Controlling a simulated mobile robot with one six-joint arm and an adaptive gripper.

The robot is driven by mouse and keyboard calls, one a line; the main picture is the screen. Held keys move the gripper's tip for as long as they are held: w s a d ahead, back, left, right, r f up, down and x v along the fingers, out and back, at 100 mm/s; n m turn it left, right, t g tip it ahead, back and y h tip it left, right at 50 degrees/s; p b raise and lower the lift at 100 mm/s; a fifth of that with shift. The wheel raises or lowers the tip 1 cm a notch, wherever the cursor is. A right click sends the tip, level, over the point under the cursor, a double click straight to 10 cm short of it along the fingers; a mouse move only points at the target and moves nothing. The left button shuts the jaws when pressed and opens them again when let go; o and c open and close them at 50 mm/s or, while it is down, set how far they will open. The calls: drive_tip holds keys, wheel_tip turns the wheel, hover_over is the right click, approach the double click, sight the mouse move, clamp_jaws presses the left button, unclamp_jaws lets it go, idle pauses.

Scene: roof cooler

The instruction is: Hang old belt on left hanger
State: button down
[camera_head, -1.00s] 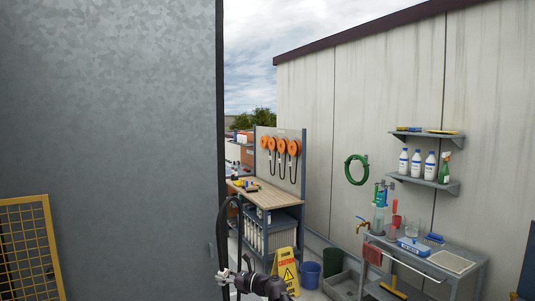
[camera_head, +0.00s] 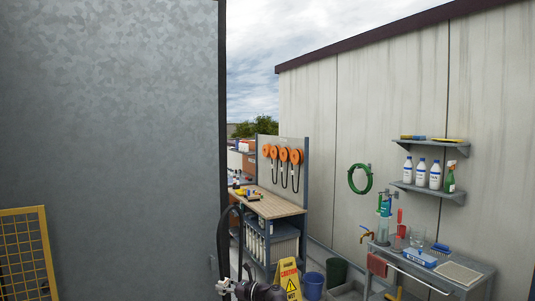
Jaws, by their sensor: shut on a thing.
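My gripper (camera_head: 224,287) is low in the picture, beside the edge of the large grey metal panel. It is shut on the old belt (camera_head: 223,236), a black loop that rises above the jaws and stands partly against the dark panel edge. Several orange round pieces (camera_head: 284,154) are in a row on the back panel of the workbench, with black belts (camera_head: 283,178) hanging under them. The bench is well beyond my gripper, up and to the right. I cannot tell which fitting there is the left hanger.
The grey metal panel (camera_head: 110,130) fills the left, with a yellow mesh guard (camera_head: 25,255) before it. A yellow caution sign (camera_head: 289,280) and blue bucket (camera_head: 312,285) stand near the workbench (camera_head: 268,204). A wash table (camera_head: 430,272) is at right.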

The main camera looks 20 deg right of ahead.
sight(224, 278)
wheel_tip(224, 278, up, 5)
drive_tip(key=p, duration=0.5)
drive_tip(key=shift+r, duration=0.1)
idle(0.6)
